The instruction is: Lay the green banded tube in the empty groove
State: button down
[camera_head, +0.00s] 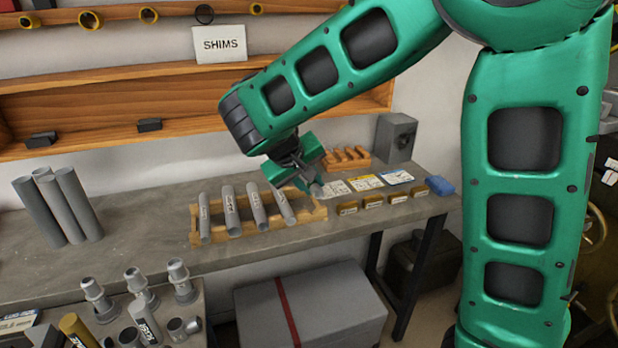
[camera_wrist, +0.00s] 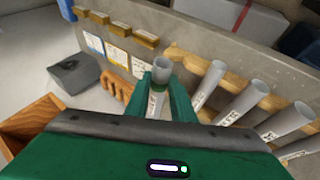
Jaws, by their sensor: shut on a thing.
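My gripper (camera_head: 302,176) is shut on a grey tube and holds it near the right end of the wooden rack (camera_head: 195,239). In the head view only a bit of the tube shows beside my gripper. Several grey labelled tubes (camera_head: 257,207) lie side by side in the rack's grooves. The rack's right end, close to my gripper, shows no tube. I cannot tell whether the held tube touches the rack.
Cards (camera_head: 367,182) and small brown blocks (camera_head: 372,201) lie right of the rack. A small wooden holder (camera_head: 346,158) and a grey box (camera_head: 395,137) stand behind. Upright grey pipes (camera_head: 75,203) stand at the left. A wooden shelf (camera_head: 180,91) hangs above the bench.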

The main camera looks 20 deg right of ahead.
jog(key=shift+f, duration=2.9)
jog(key=shift+s+f, duration=0.25)
jog(key=shift+f, duration=0.25)
jog(key=shift+s+d+f, duration=0.1)
jog(key=shift+s+f, duration=0.15)
jog(key=c, duration=1.5)
grip_release()
jog(key=shift+c, duration=0.2)
jog(key=shift+o, duration=0.4)
jog(key=shift+w+r, duration=0.7)
jog(key=shift+r, duration=0.35)
jog(key=shift+s+r, duration=0.2)
jog(key=shift+r, duration=3.35)
